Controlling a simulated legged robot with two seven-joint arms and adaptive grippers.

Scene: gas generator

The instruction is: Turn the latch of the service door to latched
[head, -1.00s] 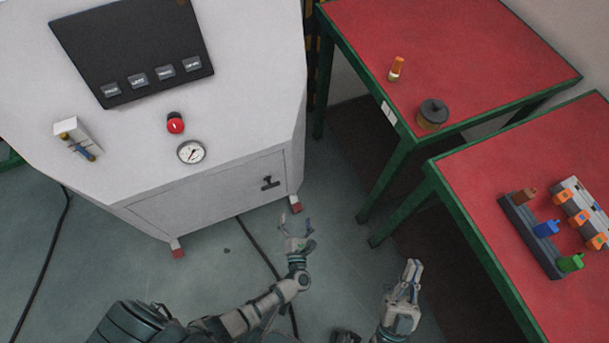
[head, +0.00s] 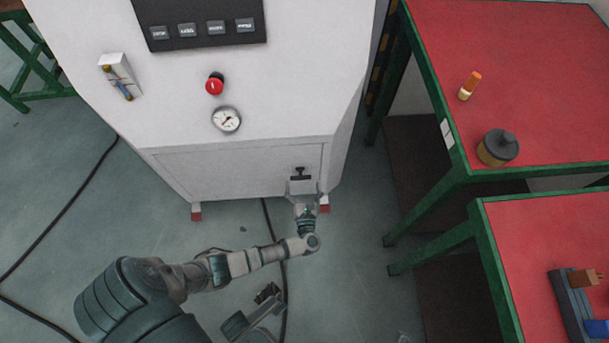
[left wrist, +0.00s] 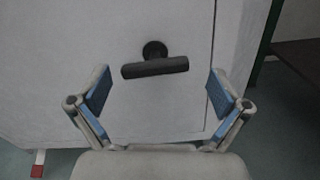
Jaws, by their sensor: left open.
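The service door (head: 230,171) is the low panel on the front of the white cabinet, flush with the front. Its black T-shaped latch (head: 300,174) is near the door's right side. In the left wrist view the latch (left wrist: 155,66) has its bar roughly level, slightly tilted, ahead of the fingers. My left gripper (head: 303,187) is open right in front of the latch. In the left wrist view its blue-padded fingers (left wrist: 158,90) stand wide apart, one either side of the bar, not visibly touching it.
A red-topped table (head: 530,60) with green frame stands right, a second (head: 545,240) nearer. A cable (head: 62,222) lies on the floor left.

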